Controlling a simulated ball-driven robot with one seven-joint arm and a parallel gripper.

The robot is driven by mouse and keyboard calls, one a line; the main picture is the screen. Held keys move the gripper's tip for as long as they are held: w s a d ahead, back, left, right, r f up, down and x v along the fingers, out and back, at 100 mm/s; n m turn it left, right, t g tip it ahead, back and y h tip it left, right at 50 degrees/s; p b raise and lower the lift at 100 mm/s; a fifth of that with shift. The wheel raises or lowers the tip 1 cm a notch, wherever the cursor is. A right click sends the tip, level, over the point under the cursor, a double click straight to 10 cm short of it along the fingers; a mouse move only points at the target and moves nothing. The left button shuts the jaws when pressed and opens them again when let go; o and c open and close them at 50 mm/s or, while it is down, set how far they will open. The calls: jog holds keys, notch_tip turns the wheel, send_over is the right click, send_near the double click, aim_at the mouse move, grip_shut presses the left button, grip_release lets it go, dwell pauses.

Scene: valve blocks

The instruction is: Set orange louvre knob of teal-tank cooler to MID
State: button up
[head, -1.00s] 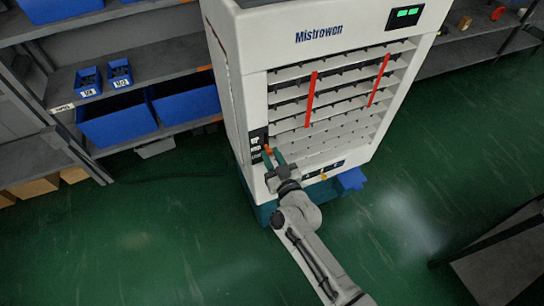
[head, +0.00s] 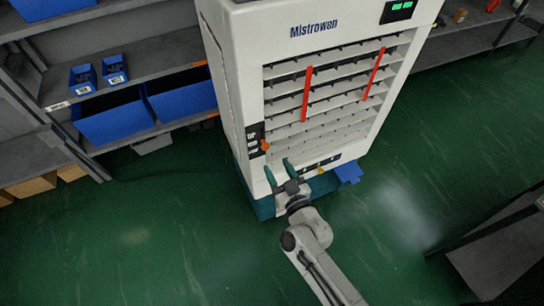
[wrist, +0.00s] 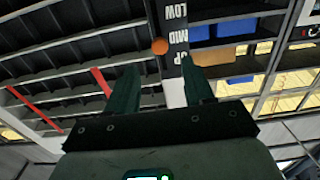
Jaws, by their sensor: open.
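The white Mistrowen cooler (head: 232,90) stands upright on a teal tank (head: 263,207). Its orange louvre knob (head: 265,146) sits beside a black UP/MID/LOW label strip (head: 252,140) at the left of the front. In the head view the knob lines up about with MID. In the wrist view, which is upside down, the knob (wrist: 160,46) appears between MID and UP, near MID; its exact setting is hard to tell. My gripper (head: 278,167) is open and empty, below and apart from the knob in the head view. Its two teal fingers also show in the wrist view (wrist: 162,88).
Horizontal louvres (head: 330,100) with two red upright bars fill the cooler front. A blue piece (head: 349,172) sticks out at the lower right. Shelves with blue bins (head: 115,120) stand left, and a dark table (head: 495,250) stands right. Green floor is free between.

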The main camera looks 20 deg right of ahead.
jog(key=s, duration=0.4)
dwell(0.5)
jog(key=s+f+n+g+y, duration=0.3)
jog(key=s+g, duration=0.6)
jog(key=s+d+r+m+g+h, duration=0.1)
jog(key=s+d+g, duration=0.1)
jog(key=s, duration=0.3)
jog(key=s+d+r+m+g+h, duration=0.1)
jog(key=s+d+g, duration=0.2)
jog(key=s, duration=0.3)
jog(key=s+d+r+m+g+h+b, duration=0.1)
jog(key=s+d+g, duration=0.1)
jog(key=s, duration=0.4)
jog(key=shift+s+d+r+m+g, duration=0.2)
jog(key=shift+d+m+g, duration=0.2)
jog(key=shift+g, duration=0.1)
dwell(1.9)
